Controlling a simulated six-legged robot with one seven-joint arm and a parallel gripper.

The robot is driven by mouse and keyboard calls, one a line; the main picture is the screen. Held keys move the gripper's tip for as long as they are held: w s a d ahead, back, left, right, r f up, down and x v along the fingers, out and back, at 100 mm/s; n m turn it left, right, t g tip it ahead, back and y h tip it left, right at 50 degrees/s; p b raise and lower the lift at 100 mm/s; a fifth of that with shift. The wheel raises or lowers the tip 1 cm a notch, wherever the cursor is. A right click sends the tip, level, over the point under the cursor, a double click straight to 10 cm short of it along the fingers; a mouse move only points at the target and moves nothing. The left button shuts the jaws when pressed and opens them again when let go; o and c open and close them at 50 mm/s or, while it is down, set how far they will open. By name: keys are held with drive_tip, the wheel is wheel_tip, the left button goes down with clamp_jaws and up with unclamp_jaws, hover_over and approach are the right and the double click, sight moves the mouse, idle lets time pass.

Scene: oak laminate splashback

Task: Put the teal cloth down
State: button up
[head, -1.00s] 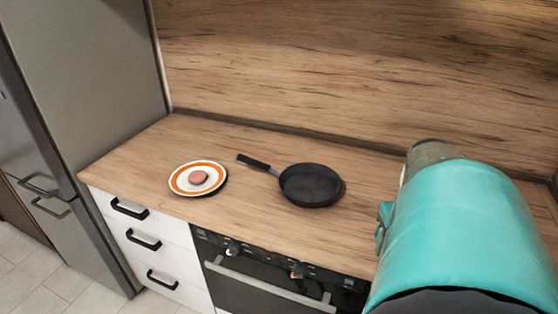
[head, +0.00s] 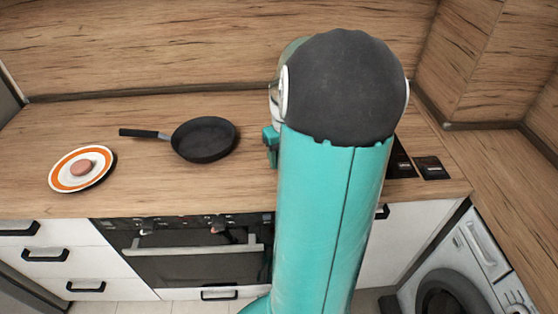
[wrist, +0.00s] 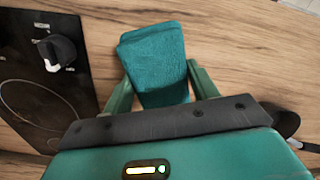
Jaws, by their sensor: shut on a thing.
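The teal cloth (wrist: 152,55) shows in the wrist view as a folded, textured block between the two green fingers of my gripper (wrist: 160,80). My gripper is shut on it. The wooden counter shows behind and around the cloth; I cannot tell whether the cloth touches it or hangs above it.
A black pan (head: 205,140) and an orange-rimmed plate (head: 65,178) with a round pinkish-brown item (head: 81,168) stand on the counter (head: 130,185) at left. A black hob (wrist: 40,95) with a knob (wrist: 57,52) lies left of the cloth. A washing machine (head: 470,265) is at right.

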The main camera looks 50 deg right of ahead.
drive_tip(key=shift+w+d+f, duration=0.1)
drive_tip(key=shift+d+f, duration=0.15)
drive_tip(key=shift+f, duration=0.2)
drive_tip(key=shift+w+f, duration=0.15)
drive_tip(key=shift+f, duration=1.4)
drive_tip(key=shift+f, duration=0.15)
drive_tip(key=o, duration=1)
drive_tip(key=shift+o, duration=0.2)
wheel_tip(320, 180, up, 12)
drive_tip(key=shift+r, duration=0.2)
